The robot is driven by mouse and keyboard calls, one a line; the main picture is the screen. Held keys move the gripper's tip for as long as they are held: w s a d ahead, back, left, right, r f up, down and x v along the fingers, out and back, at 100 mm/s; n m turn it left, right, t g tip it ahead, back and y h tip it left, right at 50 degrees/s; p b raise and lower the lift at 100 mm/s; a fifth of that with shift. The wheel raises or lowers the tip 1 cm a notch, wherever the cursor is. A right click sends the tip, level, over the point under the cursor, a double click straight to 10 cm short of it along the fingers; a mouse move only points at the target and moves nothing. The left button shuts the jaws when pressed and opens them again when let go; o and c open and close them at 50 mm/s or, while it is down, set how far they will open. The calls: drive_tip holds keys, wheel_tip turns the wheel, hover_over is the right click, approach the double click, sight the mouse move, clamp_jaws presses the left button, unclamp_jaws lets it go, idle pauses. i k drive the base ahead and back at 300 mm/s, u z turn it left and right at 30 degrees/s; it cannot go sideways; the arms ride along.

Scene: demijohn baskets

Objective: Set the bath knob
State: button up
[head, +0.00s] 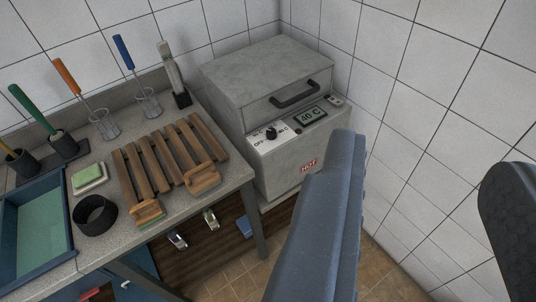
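The bath (268,78) is a grey metal box with a lid and a dark handle, standing in the tiled corner. Its black knob (271,133) sits on a white panel at the front left, with an OFF mark at its lower left and temperature marks around it. I cannot tell exactly which mark it points at. The display (311,115) beside it reads 40 C. A red HOT label (308,165) is on the front face. My gripper (424,158) is open and empty, its two fingers wide apart, in the foreground to the right of the knob.
The worktop (222,133) at left holds a wooden rack (160,158), a black ring (95,214), a green-and-white block (88,178), a blue tray (68,222) and several handled tools in holders. Tiled walls (420,120) close the back and right. Brown floor shows below.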

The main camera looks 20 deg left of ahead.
sight(270, 133)
drive_tip(key=z, duration=0.05)
drive_tip(key=k, duration=0.55)
drive_tip(key=u, duration=0.5)
drive_tip(key=i, duration=1.5)
drive_tip(key=z, duration=0.45)
drive_tip(key=i, duration=0.75)
drive_tip(key=z, duration=0.5)
